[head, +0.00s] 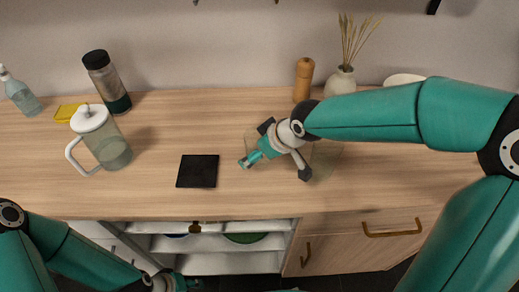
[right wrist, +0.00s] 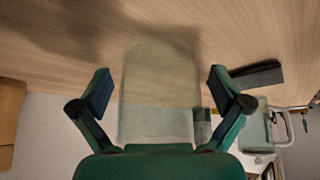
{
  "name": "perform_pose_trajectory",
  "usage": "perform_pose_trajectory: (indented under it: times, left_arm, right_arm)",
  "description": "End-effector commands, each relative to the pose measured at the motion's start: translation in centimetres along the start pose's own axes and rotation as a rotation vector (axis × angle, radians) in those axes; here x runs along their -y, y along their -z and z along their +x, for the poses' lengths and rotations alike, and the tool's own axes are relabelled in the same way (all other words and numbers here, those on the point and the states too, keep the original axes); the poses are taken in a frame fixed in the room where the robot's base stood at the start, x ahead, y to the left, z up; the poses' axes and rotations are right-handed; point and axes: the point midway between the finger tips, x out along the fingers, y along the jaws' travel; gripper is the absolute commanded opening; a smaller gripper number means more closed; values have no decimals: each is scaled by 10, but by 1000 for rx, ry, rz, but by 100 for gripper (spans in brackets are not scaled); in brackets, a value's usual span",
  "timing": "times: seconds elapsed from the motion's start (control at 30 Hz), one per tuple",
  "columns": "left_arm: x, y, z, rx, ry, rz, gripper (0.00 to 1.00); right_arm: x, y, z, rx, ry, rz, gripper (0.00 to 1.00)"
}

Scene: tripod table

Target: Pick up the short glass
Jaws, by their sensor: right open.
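A clear glass (right wrist: 160,60) stands out as a see-through shape between the two fingers in the right wrist view. In the head view the glass (head: 326,158) is only a faint outline on the table, partly covered by my right arm. My right gripper (head: 285,149) is open; in the right wrist view its fingers (right wrist: 160,85) are spread on either side of the glass, with a gap visible at each side. My left gripper (head: 178,284) is low at the bottom edge of the head view, in front of the table, and its fingers are not clear.
A black square mat (head: 197,171) lies left of my right gripper. A wooden mill (head: 303,80) and a vase (head: 341,81) stand at the back.

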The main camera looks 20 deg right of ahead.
Motion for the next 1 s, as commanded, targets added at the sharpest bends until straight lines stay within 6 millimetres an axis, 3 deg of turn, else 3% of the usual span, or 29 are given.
perform_pose_trajectory:
  times: [0.17, 0.6, 1.0]
  left_arm:
    - [0, 0, 0, 0, 0, 0, 40]
    - [0, 0, 0, 0, 0, 0, 40]
    - [0, 0, -1, 0, 0, 0, 40]
  right_arm:
    - [0, 0, 0, 0, -1, 0, 97]
    - [0, 0, -1, 0, -1, 0, 26]
    - [0, 4, -6, 0, -1, -1, 26]
